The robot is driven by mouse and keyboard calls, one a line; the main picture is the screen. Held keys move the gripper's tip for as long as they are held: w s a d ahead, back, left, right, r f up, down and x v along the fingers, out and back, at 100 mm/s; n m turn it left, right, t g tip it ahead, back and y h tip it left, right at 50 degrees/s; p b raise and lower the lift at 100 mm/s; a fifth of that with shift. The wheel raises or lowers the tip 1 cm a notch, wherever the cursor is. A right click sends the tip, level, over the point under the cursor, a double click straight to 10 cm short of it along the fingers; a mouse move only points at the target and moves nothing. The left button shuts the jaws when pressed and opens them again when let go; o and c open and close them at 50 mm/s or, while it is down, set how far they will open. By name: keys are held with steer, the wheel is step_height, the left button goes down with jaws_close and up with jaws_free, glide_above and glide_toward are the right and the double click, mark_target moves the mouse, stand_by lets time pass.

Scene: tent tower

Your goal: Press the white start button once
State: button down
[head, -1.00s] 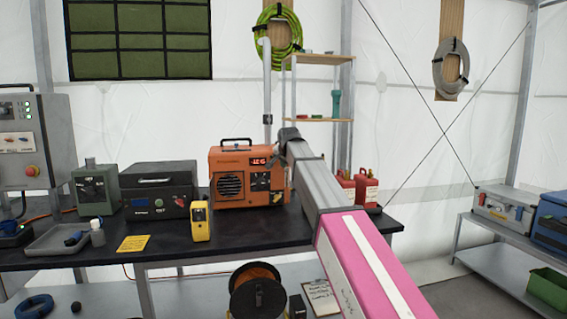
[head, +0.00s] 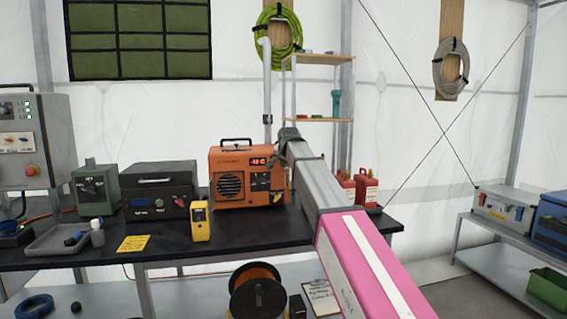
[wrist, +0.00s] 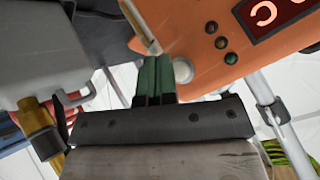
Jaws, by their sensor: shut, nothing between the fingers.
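The orange machine (head: 232,162) stands on the black bench with a lit red display (head: 258,162). In the wrist view its orange panel (wrist: 190,20) fills the top, with a row of small round lights (wrist: 221,42). A pale round knob, which looks like the white start button (wrist: 184,73), shows at the panel's lower edge, partly hidden by my gripper. My gripper (wrist: 153,70) has its green fingers shut and empty, close beside this button; I cannot tell whether they touch it. In the head view my arm hides the button and most of the gripper.
A yellow meter (head: 201,222), a black case (head: 158,190) and a green box (head: 95,188) stand left of the machine. Red canisters (head: 366,188) stand to its right behind my arm.

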steer(key=shift+w, duration=0.15)
steer(key=shift+w+a, duration=0.1)
steer(key=shift+w, duration=0.2)
steer(key=shift+w+a, duration=0.15)
steer(key=shift+w, duration=0.3)
stand_by(0.7)
steer(key=shift+s, duration=0.1)
steer(key=shift+s+d, duration=0.25)
steer(key=shift+s, duration=0.55)
steer(key=shift+s+d, duration=0.25)
steer(key=shift+s, duration=0.55)
steer(key=shift+s+d, duration=0.2)
steer(key=shift+s, duration=0.6)
steer(key=shift+s+d, duration=0.25)
steer(key=shift+s, duration=0.55)
